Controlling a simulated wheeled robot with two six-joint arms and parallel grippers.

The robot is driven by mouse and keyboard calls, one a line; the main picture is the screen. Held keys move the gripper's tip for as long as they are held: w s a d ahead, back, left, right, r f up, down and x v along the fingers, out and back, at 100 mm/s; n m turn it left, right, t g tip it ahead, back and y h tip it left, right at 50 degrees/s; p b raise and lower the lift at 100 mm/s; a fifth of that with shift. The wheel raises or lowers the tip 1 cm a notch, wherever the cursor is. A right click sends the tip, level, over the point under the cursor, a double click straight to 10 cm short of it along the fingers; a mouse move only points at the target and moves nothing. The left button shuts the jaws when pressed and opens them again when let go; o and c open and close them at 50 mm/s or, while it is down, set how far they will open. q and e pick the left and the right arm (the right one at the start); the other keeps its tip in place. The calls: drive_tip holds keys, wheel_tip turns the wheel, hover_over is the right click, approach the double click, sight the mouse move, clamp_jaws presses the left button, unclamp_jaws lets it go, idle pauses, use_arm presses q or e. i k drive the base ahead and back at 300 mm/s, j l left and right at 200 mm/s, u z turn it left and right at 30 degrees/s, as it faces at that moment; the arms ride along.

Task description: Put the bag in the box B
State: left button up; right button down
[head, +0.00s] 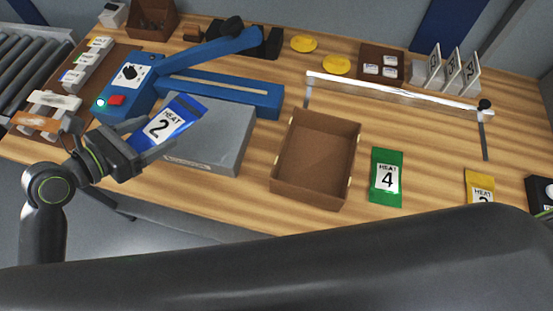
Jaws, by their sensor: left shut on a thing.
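A blue bag (183,114) with a white label reading "HEAT 2" is held tilted in my left gripper (138,142). The gripper comes in from the left and is shut on the bag's lower left end. The bag is over the left part of a grey box (225,145), which it partly hides. I cannot tell whether bag and box touch. An open, empty brown box (316,160) stands to the right of the grey one. No letter B is readable on either box. My right gripper is not in view.
A green "HEAT 4" bag (386,178) and a yellow bag (480,186) lie right of the brown box. A blue sealer (232,93) stands behind the grey box. A clear rail (390,90) spans the back right. My dark arm link covers the front.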

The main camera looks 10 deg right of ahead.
sight(319, 160)
drive_tip(key=z, duration=0.55)
drive_tip(key=k+z, duration=0.45)
drive_tip(key=z, duration=0.3)
